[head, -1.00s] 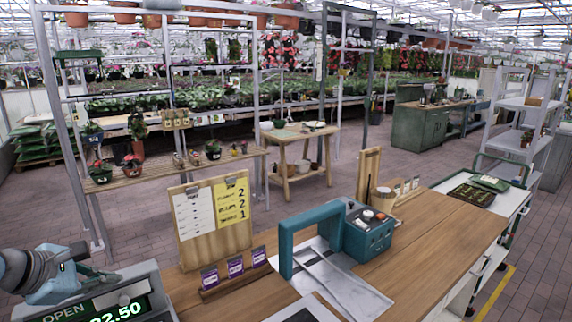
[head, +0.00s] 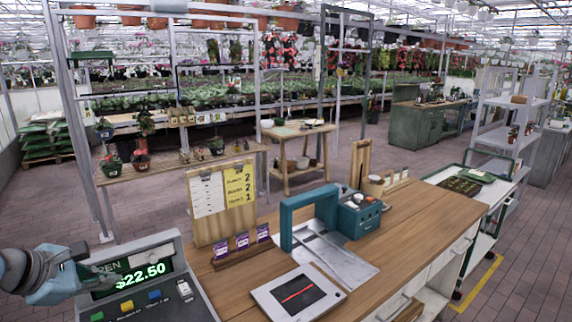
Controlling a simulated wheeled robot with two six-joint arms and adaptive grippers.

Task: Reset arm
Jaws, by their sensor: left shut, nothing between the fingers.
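My left gripper (head: 96,277) comes in from the left edge of the head view. It is shut and empty, in front of the cash register's green display. The grey cash register (head: 150,280) shows $22.50 and has coloured buttons below its screen. The gripper and wrist cover part of the display's left side. I cannot tell whether the gripper touches the register. My right gripper is not in view.
A wooden counter (head: 405,234) holds a clipboard stand (head: 210,238), seed packets (head: 242,241), a teal arched device (head: 287,242) and a flat scanner pad (head: 298,295). A cart (head: 508,195) stands at its far right end.

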